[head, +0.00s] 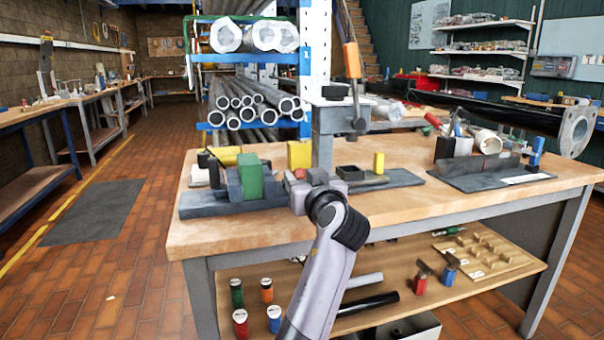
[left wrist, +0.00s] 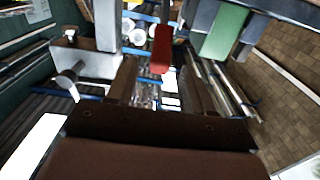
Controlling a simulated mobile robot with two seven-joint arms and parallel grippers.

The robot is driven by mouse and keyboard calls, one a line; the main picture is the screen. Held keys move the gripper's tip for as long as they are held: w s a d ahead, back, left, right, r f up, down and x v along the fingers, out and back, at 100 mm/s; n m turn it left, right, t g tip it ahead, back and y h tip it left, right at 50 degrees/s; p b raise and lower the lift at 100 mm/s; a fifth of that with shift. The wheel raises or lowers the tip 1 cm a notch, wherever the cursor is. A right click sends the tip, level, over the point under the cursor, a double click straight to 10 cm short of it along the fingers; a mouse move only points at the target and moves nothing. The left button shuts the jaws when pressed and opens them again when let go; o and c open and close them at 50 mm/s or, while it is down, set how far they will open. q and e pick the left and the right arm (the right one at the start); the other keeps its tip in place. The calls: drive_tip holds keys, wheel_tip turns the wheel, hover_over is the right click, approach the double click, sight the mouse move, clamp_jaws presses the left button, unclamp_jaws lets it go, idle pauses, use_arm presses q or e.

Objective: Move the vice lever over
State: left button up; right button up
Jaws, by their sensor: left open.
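The vice (head: 228,192) stands at the left of the workbench, a dark grey body with a green block (head: 250,175) in its jaws. The green block also shows at the upper right of the left wrist view (left wrist: 224,32). A red grip, which looks like the vice lever's end (head: 299,173), shows beside my left gripper (head: 308,180). In the left wrist view the red grip (left wrist: 160,50) appears in the gap between the open fingers (left wrist: 160,82). I cannot tell whether they touch it. The lever's rod is mostly hidden. My right gripper is out of view.
A grey press-like stand (head: 326,120) with an orange-handled lever (head: 352,60) rises just behind my gripper. A yellow block (head: 299,154) stands near the vice. A dark mat with tools (head: 482,178) lies at the right. The wooden bench top (head: 400,212) is clear in front.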

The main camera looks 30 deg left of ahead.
sight(300, 175)
use_arm(q)
drive_tip(key=shift+x, duration=2)
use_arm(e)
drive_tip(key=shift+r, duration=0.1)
